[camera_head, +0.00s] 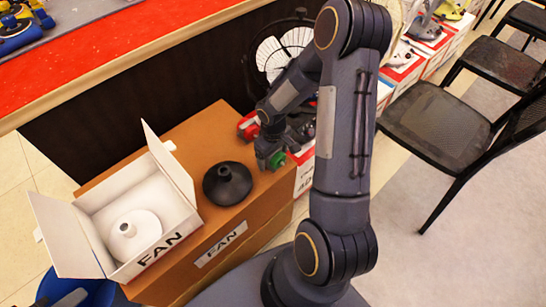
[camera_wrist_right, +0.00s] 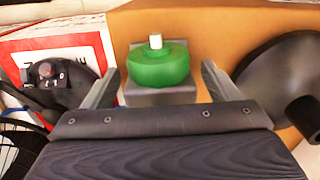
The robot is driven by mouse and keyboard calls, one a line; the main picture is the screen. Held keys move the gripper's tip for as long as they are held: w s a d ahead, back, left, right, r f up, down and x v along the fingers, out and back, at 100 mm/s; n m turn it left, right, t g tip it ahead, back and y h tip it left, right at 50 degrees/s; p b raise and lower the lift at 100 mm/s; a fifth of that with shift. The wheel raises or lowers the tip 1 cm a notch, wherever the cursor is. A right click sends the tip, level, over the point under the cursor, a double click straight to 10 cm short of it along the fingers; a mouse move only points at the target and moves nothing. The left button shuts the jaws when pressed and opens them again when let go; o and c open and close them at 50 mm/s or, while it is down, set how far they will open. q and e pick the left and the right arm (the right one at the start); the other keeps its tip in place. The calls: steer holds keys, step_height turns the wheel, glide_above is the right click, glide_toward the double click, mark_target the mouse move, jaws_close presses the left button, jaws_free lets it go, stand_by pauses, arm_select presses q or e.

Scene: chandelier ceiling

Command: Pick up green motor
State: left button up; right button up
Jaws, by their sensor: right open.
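The green motor (camera_head: 276,160) stands on the brown cardboard box near its right edge. In the right wrist view the green motor (camera_wrist_right: 160,68) is a round green body with a pale shaft on top and a grey base. My right gripper (camera_head: 268,152) is over it in the head view. In the right wrist view my right gripper (camera_wrist_right: 160,82) is open, with one finger on each side of the motor and visible gaps between. A dark grey piece at the bottom left of the head view may be part of my left gripper (camera_head: 68,298); its jaws cannot be made out.
A black cone-shaped part (camera_head: 227,184) stands left of the motor; a red motor (camera_head: 248,126) is behind. A white open FAN box (camera_head: 72,240) holds a white cone-shaped part (camera_head: 134,233). A fan grille (camera_head: 284,50) stands behind. Black chairs (camera_head: 437,118) stand at right.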

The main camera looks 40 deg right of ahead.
steer(key=c, duration=1.5)
steer(key=shift+r, duration=0.1)
